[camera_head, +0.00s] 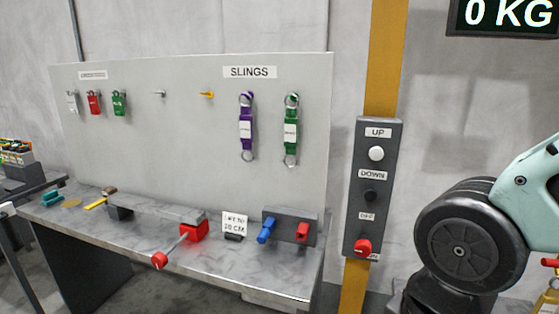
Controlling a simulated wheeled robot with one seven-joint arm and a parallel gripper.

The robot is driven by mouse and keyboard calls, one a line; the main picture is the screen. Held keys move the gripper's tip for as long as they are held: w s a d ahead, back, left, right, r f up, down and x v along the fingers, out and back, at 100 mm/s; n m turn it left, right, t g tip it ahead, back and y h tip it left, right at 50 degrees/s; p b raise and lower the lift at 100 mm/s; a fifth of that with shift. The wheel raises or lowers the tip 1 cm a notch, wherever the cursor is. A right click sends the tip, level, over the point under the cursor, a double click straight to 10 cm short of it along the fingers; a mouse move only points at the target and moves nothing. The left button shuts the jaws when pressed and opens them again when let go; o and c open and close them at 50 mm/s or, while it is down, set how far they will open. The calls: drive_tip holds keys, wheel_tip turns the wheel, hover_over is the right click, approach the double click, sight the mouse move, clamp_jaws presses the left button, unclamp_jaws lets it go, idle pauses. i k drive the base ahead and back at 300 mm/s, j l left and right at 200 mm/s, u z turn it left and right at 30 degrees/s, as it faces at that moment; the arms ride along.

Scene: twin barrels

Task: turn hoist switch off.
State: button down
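A dark grey control box (388,145) is fixed to a yellow post. From top to bottom it carries a white button (376,153) under an UP label, a black button (370,195) under a DOWN label, and a red rotary switch (362,247) at the bottom. The switch has an OFF label (367,216) above it and another label (374,257), partly hidden, at its lower right. I cannot tell which way the red switch points. My arm (465,240) shows at the right, apart from the box in the picture. My gripper is not in view.
A workbench (270,283) stands left of the post, holding a red-handled lever (160,260) and a block with blue and red fittings (290,222). A panel (180,135) behind it carries padlocks and slings. A display (505,14) reads 0 KG.

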sight(362, 247)
drive_tip(key=z, duration=1.75)
drive_tip(key=u, duration=1.75)
drive_tip(key=j+z, duration=0.3)
drive_tip(key=j, duration=0.3)
drive_tip(key=k+j+z, duration=0.15)
drive_tip(key=j+z, duration=0.15)
drive_tip(key=j, duration=0.25)
